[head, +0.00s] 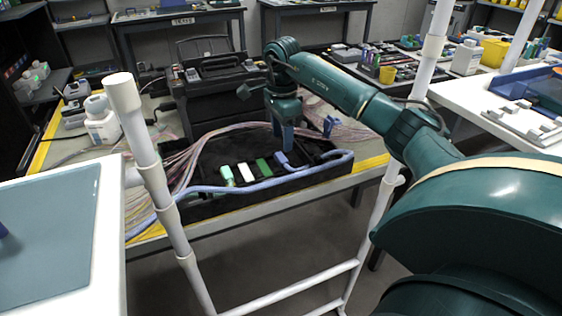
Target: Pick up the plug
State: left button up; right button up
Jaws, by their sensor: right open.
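Several small blocks lie in a row in the black tray (205,208): a mint-green one (227,175), a white one (245,171), a green one (264,167) and a blue one (283,160). The blue one is at the right end, near the thick blue cable (300,174). I cannot tell for sure which of them is the plug. My right gripper (282,137) points down, open, with its blue fingers just above and behind the green and blue blocks. Nothing shows between the fingers. Whether a fingertip touches anything is too small to tell. My left gripper is not in view.
A black case (210,105) stands behind the tray. Bundles of thin cables (180,160) lie left of it, beside white bottles (101,122). A white pipe frame (160,170) stands in front of the workbench. A blue-grey mat (45,240) lies at the left.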

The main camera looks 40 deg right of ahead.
aim_at(281, 157)
notch_tip(281, 157, down, 6)
jog(key=shift+a+r, duration=0.1)
jog(key=shift+a, duration=0.05)
dwell(0.3)
jog(key=c, duration=0.6)
